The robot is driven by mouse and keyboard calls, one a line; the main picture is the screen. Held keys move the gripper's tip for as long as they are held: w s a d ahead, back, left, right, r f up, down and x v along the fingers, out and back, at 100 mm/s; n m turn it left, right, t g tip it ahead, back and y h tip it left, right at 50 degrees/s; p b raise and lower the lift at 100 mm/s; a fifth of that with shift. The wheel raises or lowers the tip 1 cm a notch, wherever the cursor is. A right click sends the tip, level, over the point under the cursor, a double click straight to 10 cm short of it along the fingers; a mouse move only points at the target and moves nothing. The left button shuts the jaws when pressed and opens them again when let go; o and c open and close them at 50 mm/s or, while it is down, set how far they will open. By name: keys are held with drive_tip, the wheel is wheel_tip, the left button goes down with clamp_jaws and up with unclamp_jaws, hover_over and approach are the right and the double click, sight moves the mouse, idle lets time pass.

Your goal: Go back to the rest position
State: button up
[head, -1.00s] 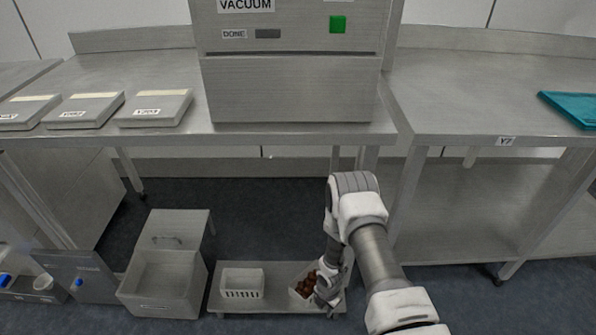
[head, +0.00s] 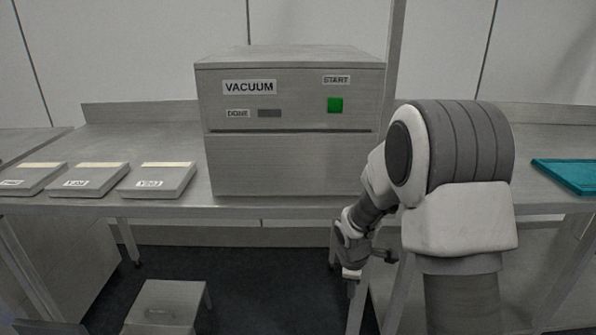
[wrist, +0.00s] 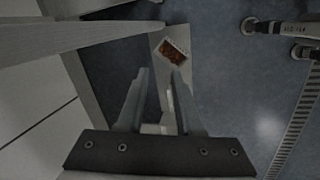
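The vacuum machine (head: 290,165) with its green start button stands on the steel bench (head: 130,208). Several labelled grey slabs (head: 157,181) lie at the left. A teal tray (head: 568,175) lies at the right. A low grey stool (head: 165,302) stands on the floor.

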drive_tip(key=s+d+r+m+t, duration=0.1)
drive_tip(key=s+r+m, duration=0.35)
drive_tip(key=r, duration=0.45)
drive_tip(key=s+d+r+m, duration=0.1)
drive_tip(key=s+r+m, duration=0.2)
drive_tip(key=s+r, duration=0.45)
drive_tip(key=s+a+r+m+t+y, duration=0.1)
drive_tip(key=s+r+m, duration=0.3)
drive_tip(key=s, duration=0.3)
drive_tip(key=s+r+m+t, duration=0.1)
drive_tip(key=s+r+m, duration=0.35)
drive_tip(key=s, duration=0.25)
wheel_tip(320, 180, up, 18)
drive_tip(key=p, duration=1.7)
drive_tip(key=shift+s+a+f+n, duration=0.15)
drive_tip(key=shift+f+n, duration=0.1)
drive_tip(key=shift+n, duration=0.15)
